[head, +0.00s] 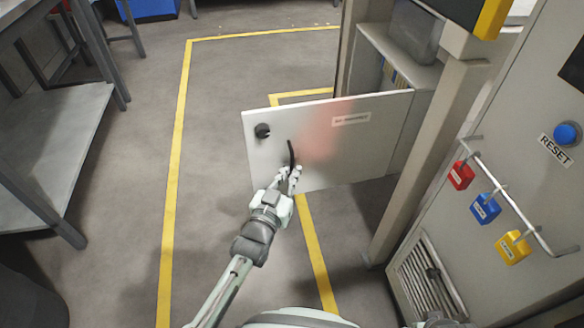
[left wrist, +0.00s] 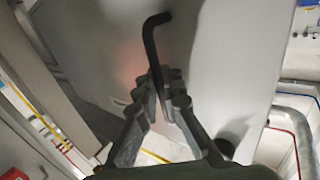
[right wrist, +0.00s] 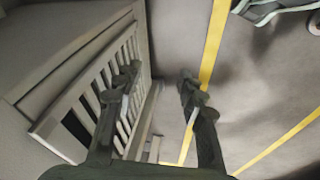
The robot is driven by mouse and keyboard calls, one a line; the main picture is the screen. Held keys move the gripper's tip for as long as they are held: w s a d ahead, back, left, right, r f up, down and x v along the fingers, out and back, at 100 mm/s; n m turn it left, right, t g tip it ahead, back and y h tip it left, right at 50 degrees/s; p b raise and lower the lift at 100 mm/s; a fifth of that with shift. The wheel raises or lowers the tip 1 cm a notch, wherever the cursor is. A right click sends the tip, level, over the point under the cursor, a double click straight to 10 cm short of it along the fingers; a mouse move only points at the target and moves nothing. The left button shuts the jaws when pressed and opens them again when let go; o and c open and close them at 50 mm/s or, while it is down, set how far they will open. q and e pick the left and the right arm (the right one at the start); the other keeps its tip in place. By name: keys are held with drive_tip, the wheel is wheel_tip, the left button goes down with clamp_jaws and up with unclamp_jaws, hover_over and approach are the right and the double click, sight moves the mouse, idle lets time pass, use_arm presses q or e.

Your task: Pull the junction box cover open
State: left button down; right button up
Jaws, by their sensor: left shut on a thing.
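The junction box cover (head: 380,135) is a pale flat door with a small label and a round black knob (head: 262,131). It stands swung out from the grey box (head: 412,68), whose inside partly shows. A thin black handle (head: 291,153) is on the cover, near its free edge. My left gripper (head: 289,177) is shut on the handle's lower part. The left wrist view shows the bent handle (left wrist: 149,45) rising from between the fingers (left wrist: 167,85). My right gripper (right wrist: 160,88) is open and empty, near a slatted vent (right wrist: 105,90) in the right wrist view.
Right of the box, a grey cabinet carries a blue RESET button (head: 567,134) and a rail (head: 515,205) with red, blue and yellow padlocks. A grey workbench (head: 60,140) stands at the left. The floor (head: 225,120) with yellow lines is clear between bench and cover.

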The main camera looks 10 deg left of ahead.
use_arm(q)
drive_tip(key=shift+a+f, duration=0.1)
drive_tip(key=shift+a, duration=0.1)
drive_tip(key=c, duration=1.9)
unclamp_jaws()
